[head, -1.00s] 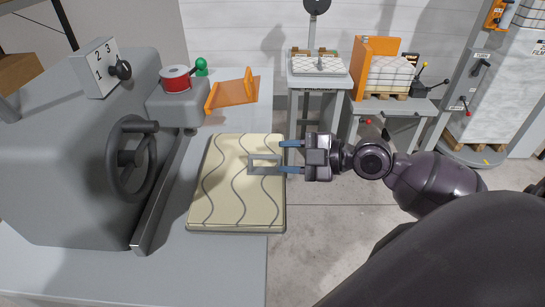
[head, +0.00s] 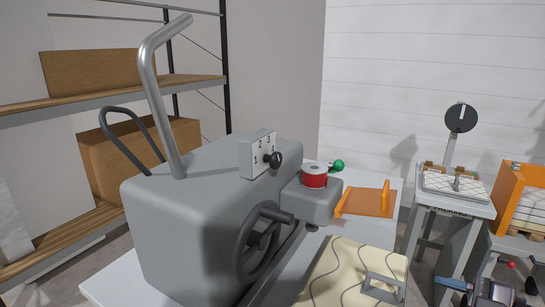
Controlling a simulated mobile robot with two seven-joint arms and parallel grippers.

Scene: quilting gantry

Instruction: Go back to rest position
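My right gripper (head: 453,294) is at the bottom right edge, its blue fingers pointing left and spread apart, empty. It is to the right of the grey handle (head: 385,288) on the cream quilted panel (head: 345,268) and clear of it. The lower part of the gripper and most of its arm are cut off by the picture edge. My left gripper is not in view.
The grey machine (head: 190,220) with a handwheel (head: 262,240), numbered dial (head: 258,153) and bent metal lever (head: 160,100) fills the middle. A red spool (head: 314,177) and orange bracket (head: 366,201) are beside it. Shelves with boxes stand left; small stands are at right.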

